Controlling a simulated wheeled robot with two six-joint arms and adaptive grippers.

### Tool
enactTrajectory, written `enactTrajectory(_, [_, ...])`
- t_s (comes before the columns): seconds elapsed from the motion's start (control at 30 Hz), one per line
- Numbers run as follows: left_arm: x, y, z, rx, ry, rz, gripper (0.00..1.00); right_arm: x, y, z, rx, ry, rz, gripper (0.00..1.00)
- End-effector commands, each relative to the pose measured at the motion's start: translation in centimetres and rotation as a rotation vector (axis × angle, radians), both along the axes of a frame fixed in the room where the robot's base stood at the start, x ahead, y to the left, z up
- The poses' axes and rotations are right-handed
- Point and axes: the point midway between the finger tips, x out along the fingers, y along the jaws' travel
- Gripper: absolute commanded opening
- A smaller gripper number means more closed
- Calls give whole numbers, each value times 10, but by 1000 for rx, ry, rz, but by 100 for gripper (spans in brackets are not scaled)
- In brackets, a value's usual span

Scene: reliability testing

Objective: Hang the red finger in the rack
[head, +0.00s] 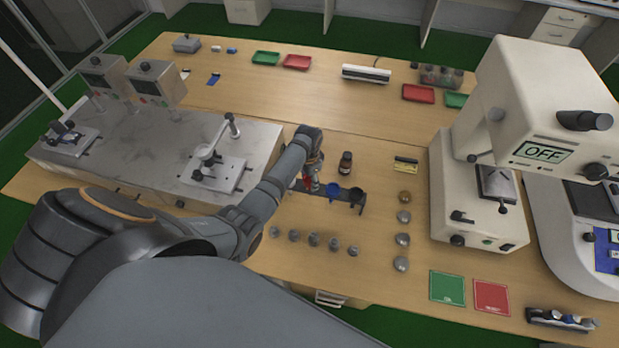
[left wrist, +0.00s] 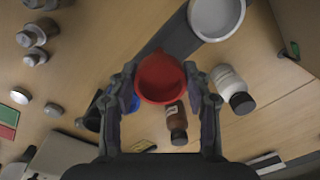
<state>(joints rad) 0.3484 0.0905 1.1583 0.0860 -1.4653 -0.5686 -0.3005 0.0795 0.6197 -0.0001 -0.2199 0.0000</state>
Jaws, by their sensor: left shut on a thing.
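The red finger (head: 307,183) shows at my left gripper (head: 313,172), low over the left part of the dark rack (head: 343,189). In the left wrist view the round red finger (left wrist: 161,80) sits between the two jaws, which are shut on it. The rack bar (left wrist: 178,40) runs close behind it. I cannot tell whether the red finger rests in a rack slot. A blue finger (head: 333,189) and a black finger (head: 356,196) are at the rack's right part. A pale grey cup (left wrist: 215,17) is by the rack's other end. My right gripper is out of view.
A brown bottle (head: 345,164) stands just behind the rack; a white bottle (left wrist: 231,84) is near it. Several grey metal pieces (head: 313,240) stand in front. A steel bench (head: 120,150) lies left and a white machine (head: 480,225) right.

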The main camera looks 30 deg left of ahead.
Motion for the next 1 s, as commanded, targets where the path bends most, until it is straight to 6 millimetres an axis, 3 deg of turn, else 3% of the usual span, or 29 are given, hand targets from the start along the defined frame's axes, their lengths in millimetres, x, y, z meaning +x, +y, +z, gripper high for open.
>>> enactTrajectory(1.0, [0,0,-22,0,0,0,11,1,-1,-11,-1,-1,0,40])
